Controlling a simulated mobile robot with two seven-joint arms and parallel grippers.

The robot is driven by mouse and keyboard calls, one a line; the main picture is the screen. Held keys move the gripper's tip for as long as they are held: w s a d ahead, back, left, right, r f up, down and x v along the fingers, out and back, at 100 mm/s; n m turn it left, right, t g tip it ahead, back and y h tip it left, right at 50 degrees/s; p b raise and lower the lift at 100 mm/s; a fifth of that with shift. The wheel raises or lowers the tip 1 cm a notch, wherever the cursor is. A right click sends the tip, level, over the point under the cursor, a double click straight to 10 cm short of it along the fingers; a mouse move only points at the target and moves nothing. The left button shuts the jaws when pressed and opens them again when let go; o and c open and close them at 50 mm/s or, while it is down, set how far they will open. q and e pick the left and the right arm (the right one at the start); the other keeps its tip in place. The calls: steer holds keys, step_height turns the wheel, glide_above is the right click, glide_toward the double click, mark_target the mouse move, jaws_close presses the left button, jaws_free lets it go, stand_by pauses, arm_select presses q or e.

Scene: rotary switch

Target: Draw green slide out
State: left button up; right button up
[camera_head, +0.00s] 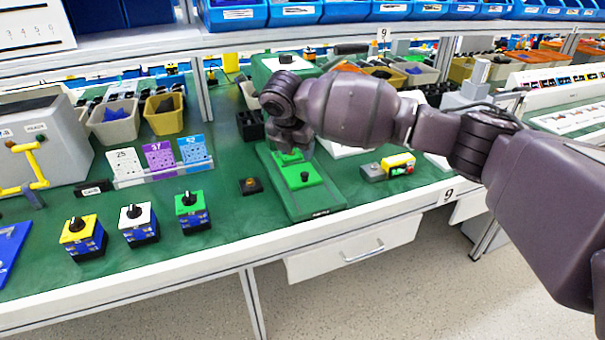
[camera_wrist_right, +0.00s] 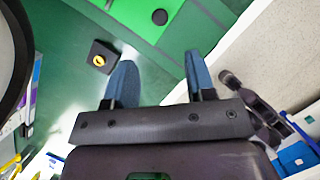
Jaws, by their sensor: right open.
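The bright green slide (camera_head: 297,181) lies on a darker green base plate (camera_head: 323,209) near the front of the bench. A small black knob (camera_head: 304,176) stands on the slide. The slide shows at the top of the right wrist view (camera_wrist_right: 135,10), with its round black knob (camera_wrist_right: 160,17). My right gripper (camera_head: 291,150) hangs over the rear part of the slide and hides some of it. In the right wrist view my right gripper (camera_wrist_right: 160,72) has its two blue fingers apart, with nothing between them. My left gripper is not in view.
A black block with a round orange-yellow top (camera_head: 251,186) sits left of the base plate. A grey and yellow button box (camera_head: 398,164) stands to its right. Yellow (camera_head: 83,236), white (camera_head: 138,222) and green (camera_head: 191,210) rotary switches stand front left. The bench's front edge is close.

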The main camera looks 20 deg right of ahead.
mark_target(305, 174)
steer(key=b+x, duration=0.2)
steer(key=x, duration=0.5)
steer(key=b+x, duration=0.1)
steer(key=x, duration=0.2)
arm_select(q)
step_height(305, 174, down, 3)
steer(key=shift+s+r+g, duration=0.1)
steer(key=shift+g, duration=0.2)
arm_select(e)
steer(key=shift+w+d+f, duration=0.2)
steer(key=shift+f, duration=0.05)
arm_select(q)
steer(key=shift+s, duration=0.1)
arm_select(e)
jaws_close()
